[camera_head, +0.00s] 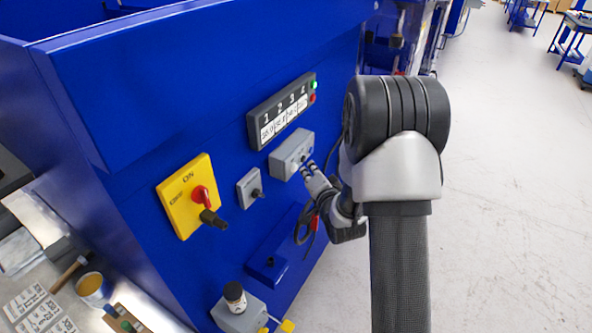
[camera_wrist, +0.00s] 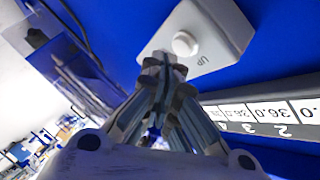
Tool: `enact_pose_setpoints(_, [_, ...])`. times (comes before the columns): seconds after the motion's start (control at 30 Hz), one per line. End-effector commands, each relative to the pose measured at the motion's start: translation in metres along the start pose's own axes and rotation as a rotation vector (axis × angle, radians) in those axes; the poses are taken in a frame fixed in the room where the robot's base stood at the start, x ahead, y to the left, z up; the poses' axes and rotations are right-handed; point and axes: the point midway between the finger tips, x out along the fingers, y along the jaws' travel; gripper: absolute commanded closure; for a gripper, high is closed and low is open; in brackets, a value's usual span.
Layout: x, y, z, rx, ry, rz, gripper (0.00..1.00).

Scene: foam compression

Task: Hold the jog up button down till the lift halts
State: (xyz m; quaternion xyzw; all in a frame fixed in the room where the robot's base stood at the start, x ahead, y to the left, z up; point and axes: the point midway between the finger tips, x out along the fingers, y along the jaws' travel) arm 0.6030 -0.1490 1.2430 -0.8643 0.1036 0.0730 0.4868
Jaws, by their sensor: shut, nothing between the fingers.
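The jog up button is a round white button (camera_wrist: 185,43) on a grey box marked UP (camera_wrist: 222,28), seen in the wrist view. In the head view the grey box (camera_head: 287,156) is fixed to the blue machine front, below the numbered display. My gripper (camera_head: 306,168) is shut and empty, its fingertips close to the box's right end. In the wrist view the shut fingertips (camera_wrist: 164,62) lie just beside the button, overlapping the box's face. I cannot tell whether they touch it, and the button does not look clearly pressed.
A display (camera_head: 283,110) numbered 1 to 4 has a lit green lamp (camera_head: 314,85) and a red lamp. A small grey switch box (camera_head: 247,189) and a yellow ON switch (camera_head: 176,199) with a red knob sit left of the button box. Open floor (camera_head: 510,200) lies right.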

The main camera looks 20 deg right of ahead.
Motion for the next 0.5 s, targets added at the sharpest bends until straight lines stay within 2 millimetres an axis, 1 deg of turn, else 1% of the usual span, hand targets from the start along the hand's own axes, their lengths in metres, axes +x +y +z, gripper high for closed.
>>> enact_pose_setpoints(0.33, [-0.002,0.001,-0.002,0.0,0.001,0.0,1.0])
enact_pose_setpoints(0.5, [-0.011,0.009,-0.009,0.001,0.004,0.0,1.0])
